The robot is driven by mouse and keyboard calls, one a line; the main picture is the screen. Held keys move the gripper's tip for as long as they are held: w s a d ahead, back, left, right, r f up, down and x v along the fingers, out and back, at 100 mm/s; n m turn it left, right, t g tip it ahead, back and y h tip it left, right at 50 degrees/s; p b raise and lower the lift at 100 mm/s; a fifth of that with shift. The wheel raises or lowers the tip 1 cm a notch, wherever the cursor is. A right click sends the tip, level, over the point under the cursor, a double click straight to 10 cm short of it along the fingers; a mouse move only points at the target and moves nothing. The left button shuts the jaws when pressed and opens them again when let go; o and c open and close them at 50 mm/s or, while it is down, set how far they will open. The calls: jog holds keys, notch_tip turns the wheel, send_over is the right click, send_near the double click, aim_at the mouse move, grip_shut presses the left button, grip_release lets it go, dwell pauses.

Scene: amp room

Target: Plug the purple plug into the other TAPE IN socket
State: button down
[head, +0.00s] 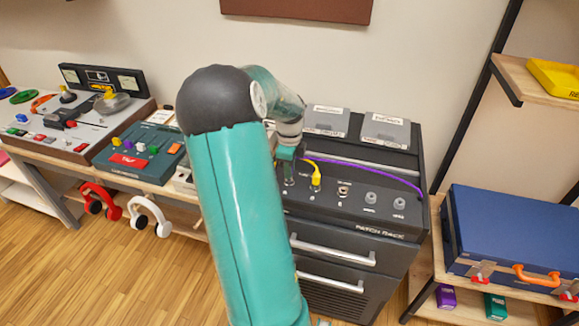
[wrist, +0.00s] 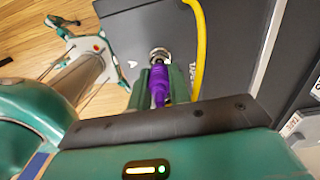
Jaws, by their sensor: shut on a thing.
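My gripper (head: 288,168) is over the left end of the black patch rack's sloped panel (head: 360,219). In the wrist view my gripper (wrist: 160,80) is shut on the purple plug (wrist: 159,92), with a green finger on each side. The plug points at a silver-ringed socket (wrist: 158,54) and its tip is at or just over the ring; I cannot tell whether it is inside. The purple cable (head: 375,170) arcs right from my gripper. A yellow plug (head: 316,179) stands in the socket to the right. Socket labels are too small to read.
Right of the yellow plug are a bare socket (head: 343,190) and two grey knob-like fittings (head: 371,198). The yellow cable (wrist: 199,45) passes close beside my fingers. Two grey labelled boxes (head: 386,130) sit at the rack's back. A blue case (head: 510,235) stands to the right.

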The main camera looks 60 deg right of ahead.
jog(key=shift+f, duration=0.75)
jog(key=c, duration=1.2)
grip_release()
notch_tip(320, 180, up, 14)
jog(key=shift+f, duration=0.1)
